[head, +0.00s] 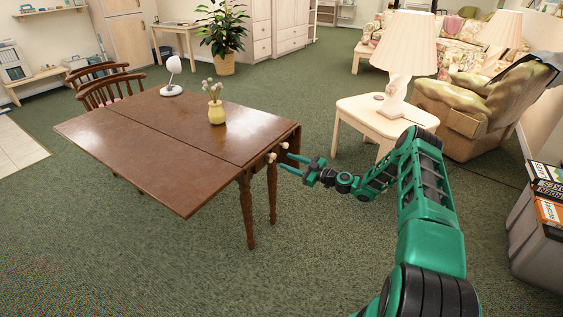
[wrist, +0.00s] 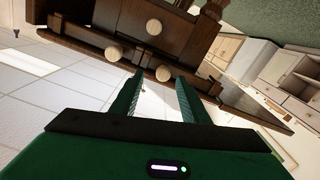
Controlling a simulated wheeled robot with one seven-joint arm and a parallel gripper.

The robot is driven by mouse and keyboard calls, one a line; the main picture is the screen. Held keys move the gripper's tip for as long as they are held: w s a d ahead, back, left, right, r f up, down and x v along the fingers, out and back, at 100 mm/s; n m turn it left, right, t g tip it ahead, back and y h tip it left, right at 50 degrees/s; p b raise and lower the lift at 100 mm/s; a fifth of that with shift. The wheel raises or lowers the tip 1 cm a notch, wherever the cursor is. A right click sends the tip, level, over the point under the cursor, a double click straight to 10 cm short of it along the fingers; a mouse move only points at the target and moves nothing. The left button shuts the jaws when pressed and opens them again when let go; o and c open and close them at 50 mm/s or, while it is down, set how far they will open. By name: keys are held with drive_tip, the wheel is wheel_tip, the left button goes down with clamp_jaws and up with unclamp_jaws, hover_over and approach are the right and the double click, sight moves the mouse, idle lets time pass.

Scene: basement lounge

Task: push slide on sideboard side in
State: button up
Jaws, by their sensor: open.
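A brown wooden table (head: 150,129) with a long leaf stands left of my arm. Two pale round knobs show at its near right end: a left knob (head: 271,157) and a right knob (head: 285,145). My gripper (head: 286,161) is open and empty, just right of these knobs, with its fingers pointing at the table end.
A yellow vase (head: 216,112) and a white lamp (head: 171,88) stand on the table. A pale side table (head: 352,112) with a lamp and an armchair (head: 467,115) stand behind my arm. Green carpet is clear in front of the table.

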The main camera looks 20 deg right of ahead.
drive_tip(key=shift+v, duration=2.6)
drive_tip(key=s+a+r+g+h, duration=0.1)
drive_tip(key=s+a+r+g, duration=0.4)
drive_tip(key=r+g, duration=0.15)
drive_tip(key=s+d+r+m+g+h, duration=0.1)
drive_tip(key=s+r+m+g+h, duration=0.15)
drive_tip(key=s+r, duration=0.4)
drive_tip(key=s+d+r+m+g+h, duration=0.1)
drive_tip(key=s+r+g+h, duration=0.25)
drive_tip(key=s, duration=0.55)
drive_tip(key=s+r+m+h, duration=0.1)
drive_tip(key=s+r+m, duration=0.2)
drive_tip(key=s, duration=0.8)
drive_tip(key=s+r+m+g+h, duration=0.1)
drive_tip(key=s+r+m, duration=0.3)
drive_tip(key=s, duration=0.8)
drive_tip(key=s+r+m+g+h, duration=0.1)
drive_tip(key=s+r+m, duration=0.3)
drive_tip(key=s, duration=0.8)
drive_tip(key=shift+d+r+m, duration=0.2)
drive_tip(key=shift+d+m, duration=0.2)
drive_tip(key=shift+m, duration=0.65)
